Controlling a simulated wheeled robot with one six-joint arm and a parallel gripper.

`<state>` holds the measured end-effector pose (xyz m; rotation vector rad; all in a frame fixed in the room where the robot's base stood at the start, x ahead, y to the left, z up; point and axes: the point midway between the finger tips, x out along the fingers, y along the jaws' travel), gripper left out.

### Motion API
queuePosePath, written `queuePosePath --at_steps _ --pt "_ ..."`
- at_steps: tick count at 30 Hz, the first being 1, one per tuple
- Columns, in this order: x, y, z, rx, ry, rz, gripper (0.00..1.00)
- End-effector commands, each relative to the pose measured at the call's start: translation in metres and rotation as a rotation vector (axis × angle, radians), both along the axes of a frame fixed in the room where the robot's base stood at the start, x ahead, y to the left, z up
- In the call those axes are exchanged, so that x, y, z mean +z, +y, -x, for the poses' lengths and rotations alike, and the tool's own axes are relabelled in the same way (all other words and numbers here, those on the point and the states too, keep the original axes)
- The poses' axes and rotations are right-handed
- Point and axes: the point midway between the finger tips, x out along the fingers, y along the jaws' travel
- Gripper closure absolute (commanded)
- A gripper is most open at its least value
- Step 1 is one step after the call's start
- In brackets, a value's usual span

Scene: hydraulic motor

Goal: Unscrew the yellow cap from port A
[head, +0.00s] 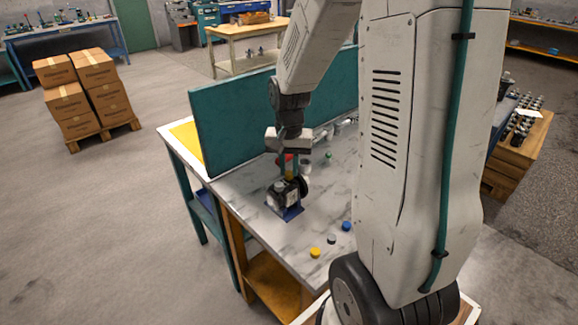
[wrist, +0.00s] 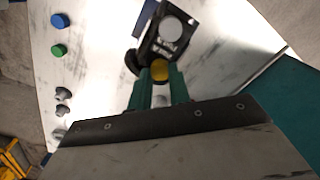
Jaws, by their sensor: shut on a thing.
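The hydraulic motor (head: 283,193) is a dark block on a blue plate (head: 293,213) on the marble-look table. It also shows at the top of the wrist view (wrist: 170,45), with a pale round face. My gripper (head: 289,172) points down over the motor. In the wrist view its two green fingers (wrist: 160,80) are shut on the yellow cap (wrist: 159,70) at the motor's near side. The cap looks seated against the motor; I cannot tell whether its thread is engaged. The port markings are too small to read.
Loose yellow (head: 315,252), grey (head: 331,239) and blue (head: 346,226) caps lie at the table's front. A green cap (wrist: 57,49) and grey fittings (wrist: 63,94) lie left in the wrist view. A teal panel (head: 235,125) stands along the table's back. Bare tabletop lies left of the motor.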

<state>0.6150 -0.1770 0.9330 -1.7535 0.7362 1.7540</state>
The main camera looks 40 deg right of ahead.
Motion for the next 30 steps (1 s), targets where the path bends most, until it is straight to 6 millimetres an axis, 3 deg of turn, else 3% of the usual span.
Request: queuePosePath --at_steps 2,3,14,30 --pt "0.0000 0.0001 0.0001 -0.001 0.000 0.000 1.00" --pt "0.0000 0.0001 0.0001 -0.001 0.000 0.000 0.70" --pt "0.0000 0.0000 0.0000 -0.038 0.000 0.000 0.69" --pt "0.0000 0.0000 0.0000 -0.826 0.000 0.000 0.69"
